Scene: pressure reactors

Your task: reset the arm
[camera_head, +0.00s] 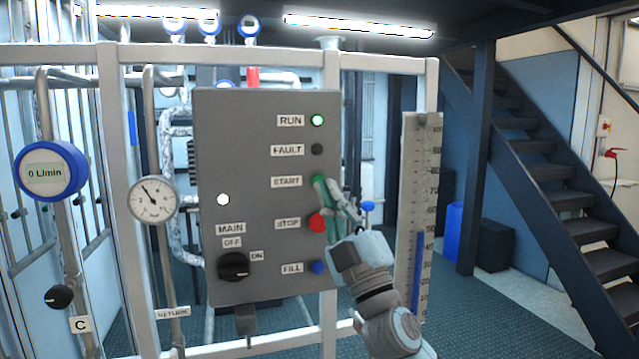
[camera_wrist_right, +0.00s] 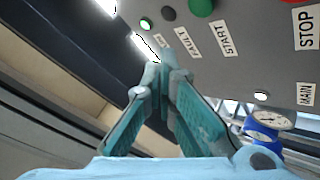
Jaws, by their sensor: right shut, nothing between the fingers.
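My right gripper (camera_head: 324,186) is shut and empty in front of the grey control panel (camera_head: 265,110), with its fingertips by the green START button (camera_head: 318,180). In the right wrist view the teal fingers (camera_wrist_right: 167,62) come together below the START button (camera_wrist_right: 201,6), and nothing is between them. I cannot tell whether the fingertips touch the panel. My right forearm comes up from the lower right. The red STOP button (camera_head: 317,222) is just left of the fingers. The RUN lamp (camera_head: 317,120) is lit and the FAULT lamp (camera_head: 317,149) is dark. My left gripper is out of view.
The black MAIN knob (camera_head: 234,266) and blue FILL button (camera_head: 317,267) sit low on the panel. A level gauge (camera_head: 417,190) with a blue column stands right of my arm. A pressure dial (camera_head: 153,199) and a flow meter (camera_head: 52,172) are left. Stairs (camera_head: 560,190) rise at the right.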

